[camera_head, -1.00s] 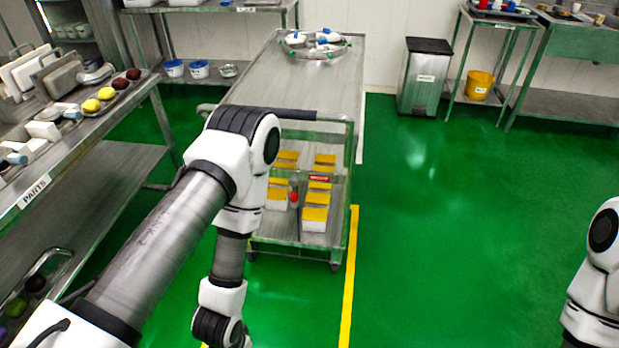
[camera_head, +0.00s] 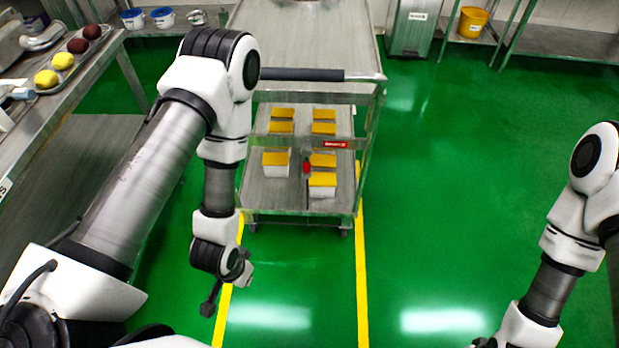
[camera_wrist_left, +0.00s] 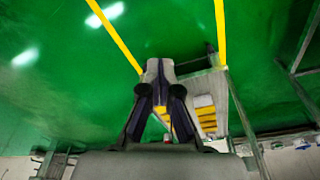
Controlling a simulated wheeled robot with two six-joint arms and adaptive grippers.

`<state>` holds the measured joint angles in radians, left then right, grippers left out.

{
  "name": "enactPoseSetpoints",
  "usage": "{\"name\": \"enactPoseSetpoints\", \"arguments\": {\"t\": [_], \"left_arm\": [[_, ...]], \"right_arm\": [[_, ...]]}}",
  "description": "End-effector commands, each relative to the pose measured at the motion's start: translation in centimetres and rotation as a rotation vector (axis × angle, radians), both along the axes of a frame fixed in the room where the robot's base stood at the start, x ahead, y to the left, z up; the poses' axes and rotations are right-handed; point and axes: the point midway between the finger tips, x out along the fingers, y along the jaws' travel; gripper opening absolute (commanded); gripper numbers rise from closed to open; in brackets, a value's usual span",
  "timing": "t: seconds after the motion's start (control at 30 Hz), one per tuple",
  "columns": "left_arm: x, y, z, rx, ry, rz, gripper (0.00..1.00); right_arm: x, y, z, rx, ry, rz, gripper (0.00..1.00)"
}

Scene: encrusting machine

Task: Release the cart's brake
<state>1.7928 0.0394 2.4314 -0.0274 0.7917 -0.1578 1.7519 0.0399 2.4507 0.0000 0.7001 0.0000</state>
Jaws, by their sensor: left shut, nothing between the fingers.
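The cart (camera_head: 272,179) stands ahead on the green floor, with a dark push handle (camera_head: 300,75) across its near end. A small red-topped lever (camera_head: 307,167), which looks like the brake, stands upright among the boxes. A red label (camera_head: 337,144) is on the right part of the frame. My left gripper (camera_head: 209,306) hangs low in front of the cart, to its left, apart from it. In the left wrist view, its fingers (camera_wrist_left: 159,68) are together and empty, with part of the cart (camera_wrist_left: 219,116) behind them. My right gripper is outside the picture.
White boxes with yellow lids (camera_head: 322,180) stand on the cart. A parts table (camera_head: 100,58) is at the left. A bin (camera_head: 414,30) and a yellow bucket (camera_head: 473,22) are at the back right. Yellow lines (camera_head: 362,270) mark the floor; the floor right of the cart is clear.

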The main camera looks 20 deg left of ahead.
Motion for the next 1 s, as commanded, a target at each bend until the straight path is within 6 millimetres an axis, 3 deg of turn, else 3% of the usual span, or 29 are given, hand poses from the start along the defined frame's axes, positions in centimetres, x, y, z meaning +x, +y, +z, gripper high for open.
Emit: {"name": "enactPoseSetpoints", "arguments": {"t": [0.03, 0.1, 0.2, 0.4, 0.5, 0.6, 0.7, 1.0], "left_arm": [[2.7, -0.2, -4.3, 0.009, -0.09, -0.089, 0.0], [7.0, -0.6, -7.0, 0.041, -0.245, -0.252, 0.0], [13.3, -1.3, -9.4, 0.136, -0.49, -0.494, 0.0], [23.4, -3.0, -10.3, 0.481, -0.954, -0.907, 0.0], [26.5, -3.8, -9.2, 0.705, -1.141, -1.046, 0.0], [28.1, -4.4, -7.6, 0.897, -1.265, -1.124, 0.0], [28.8, -4.6, -6.2, 1.017, -1.329, -1.16, 0.0], [28.9, -4.7, -5.0, 1.06, -1.345, -1.173, 0.0]], "right_arm": [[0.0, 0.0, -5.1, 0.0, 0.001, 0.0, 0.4], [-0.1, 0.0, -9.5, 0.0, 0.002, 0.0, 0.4], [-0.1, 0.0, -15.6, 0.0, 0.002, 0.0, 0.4], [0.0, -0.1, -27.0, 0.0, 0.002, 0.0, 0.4], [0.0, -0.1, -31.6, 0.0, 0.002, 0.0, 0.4], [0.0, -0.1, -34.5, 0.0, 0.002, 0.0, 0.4], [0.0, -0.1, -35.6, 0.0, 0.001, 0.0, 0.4], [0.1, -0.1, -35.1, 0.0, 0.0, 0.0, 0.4]]}}
